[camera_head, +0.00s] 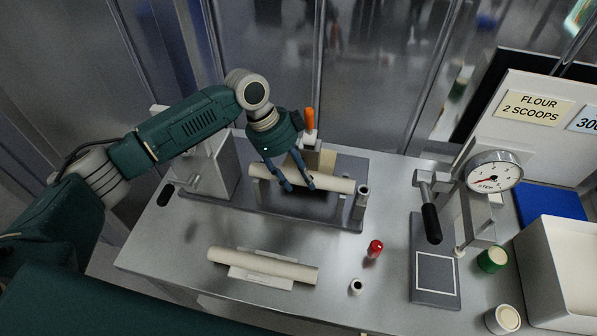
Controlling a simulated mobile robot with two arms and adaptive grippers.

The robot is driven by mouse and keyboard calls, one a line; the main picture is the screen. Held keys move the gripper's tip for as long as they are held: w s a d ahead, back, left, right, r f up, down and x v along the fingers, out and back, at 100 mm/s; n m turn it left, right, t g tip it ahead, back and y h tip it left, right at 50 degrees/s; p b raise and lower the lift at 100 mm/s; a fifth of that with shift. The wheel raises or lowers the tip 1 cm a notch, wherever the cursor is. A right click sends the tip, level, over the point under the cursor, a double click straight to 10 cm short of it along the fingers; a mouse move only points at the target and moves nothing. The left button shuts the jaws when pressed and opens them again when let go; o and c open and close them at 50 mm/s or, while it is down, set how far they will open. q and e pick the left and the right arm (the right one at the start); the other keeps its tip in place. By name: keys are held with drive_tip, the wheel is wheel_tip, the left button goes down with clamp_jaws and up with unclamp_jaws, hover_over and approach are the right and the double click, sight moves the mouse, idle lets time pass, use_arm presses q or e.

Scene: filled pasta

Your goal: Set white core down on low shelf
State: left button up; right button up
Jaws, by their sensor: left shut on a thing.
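A white core (335,184), a pale cream cylinder, lies across the jaws of my left gripper (297,187). The gripper's dark fingers point down and are shut on the core near its middle, partly hiding it. The core is roughly level, over the dark plate of the bench machine; I cannot tell whether it touches the machine. A second, similar pale cylinder (225,257) lies on a low white cradle (252,276) near the bench front. I cannot tell which surface is the low shelf. My right gripper is not in view.
The machine has an orange-handled part (309,121) behind the core and a metal post (361,199) at its right. A lever press (431,222) with a gauge is right.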

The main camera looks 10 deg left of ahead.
use_arm(q)
drive_tip(key=o, duration=1.3)
drive_tip(key=shift+f, duration=0.1)
